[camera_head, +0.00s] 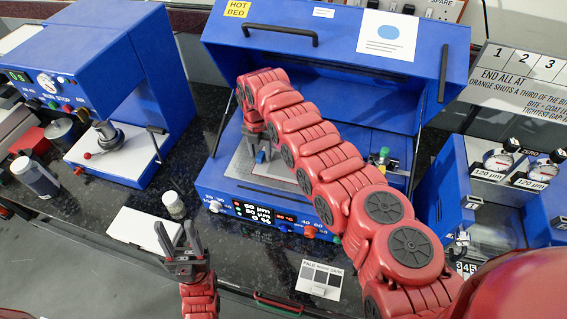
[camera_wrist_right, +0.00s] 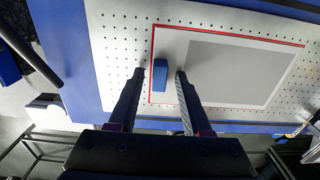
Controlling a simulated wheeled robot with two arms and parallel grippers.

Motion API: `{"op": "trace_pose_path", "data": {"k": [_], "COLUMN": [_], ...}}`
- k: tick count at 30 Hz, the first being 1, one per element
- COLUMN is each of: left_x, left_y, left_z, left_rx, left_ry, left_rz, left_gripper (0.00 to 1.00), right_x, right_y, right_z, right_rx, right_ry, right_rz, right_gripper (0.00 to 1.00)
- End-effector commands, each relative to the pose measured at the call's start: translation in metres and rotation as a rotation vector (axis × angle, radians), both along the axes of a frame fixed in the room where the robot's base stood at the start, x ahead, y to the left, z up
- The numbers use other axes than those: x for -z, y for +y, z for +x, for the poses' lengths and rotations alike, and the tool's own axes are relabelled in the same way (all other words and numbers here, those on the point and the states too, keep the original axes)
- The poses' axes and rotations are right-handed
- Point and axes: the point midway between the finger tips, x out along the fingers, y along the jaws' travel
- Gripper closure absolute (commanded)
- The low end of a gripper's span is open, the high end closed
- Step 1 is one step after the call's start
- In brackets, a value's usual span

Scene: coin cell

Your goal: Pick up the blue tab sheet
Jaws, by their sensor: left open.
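The sheet with the blue tab (camera_wrist_right: 160,72) lies on a perforated plate (camera_wrist_right: 120,30) in the right wrist view. It has a light border with a red edge and a grey middle (camera_wrist_right: 235,72). My right gripper (camera_wrist_right: 160,72) is open, with the tab showing between its two fingers; I cannot tell how far above the sheet they are. In the head view my right arm reaches into the blue hot bed machine (camera_head: 215,175) and hides much of the plate. My left gripper (camera_head: 176,228) is open and empty, pointing up at the front left.
The hot bed's raised lid (camera_head: 340,75) stands behind my right arm. A blue press (camera_head: 160,90) is at the left. A white pad (camera_head: 138,228) and a small jar (camera_head: 174,205) lie near my left gripper. Gauges (camera_head: 500,160) stand at the right.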

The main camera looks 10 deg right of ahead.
Motion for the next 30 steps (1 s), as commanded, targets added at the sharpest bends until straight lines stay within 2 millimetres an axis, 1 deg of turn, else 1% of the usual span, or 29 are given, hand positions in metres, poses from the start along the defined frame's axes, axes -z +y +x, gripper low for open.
{"op": "trace_pose_path", "data": {"k": [1,7,8,19,23,26,28,30], "left_x": [0.0,0.0,0.0,0.0,0.003,0.009,0.016,0.032], "left_y": [0.0,0.0,0.0,0.0,0.0,0.0,0.0,0.0], "left_z": [0.0,0.0,0.0,0.0,0.0,0.0,0.0,0.0], "left_rx": [0.0,0.0,0.0,0.0,0.0,0.0,0.0,0.0], "left_ry": [0.0,0.0,0.0,0.0,0.0,0.0,0.0,0.0], "left_rz": [0.0,0.0,0.0,0.0,0.0,0.0,0.0,0.0], "left_gripper": [0.5,0.5,0.5,0.5,0.5,0.5,0.5,0.5], "right_x": [0.0,0.0,0.0,-0.001,-0.003,-0.009,-0.017,-0.03], "right_y": [0.0,0.0,0.0,0.0,0.0,0.0,-0.001,-0.001], "right_z": [0.0,0.0,0.0,0.0,0.001,0.002,0.002,0.004], "right_rx": [0.0,0.0,0.0,0.0,0.0,0.0,0.001,0.002], "right_ry": [0.0,0.0,0.0,0.0,-0.003,-0.007,-0.007,-0.012], "right_rz": [0.0,0.001,0.0,0.001,0.001,0.003,0.002,0.004], "right_gripper": [0.62,0.98,1.0,1.0,1.0,1.0,1.0,1.0]}}
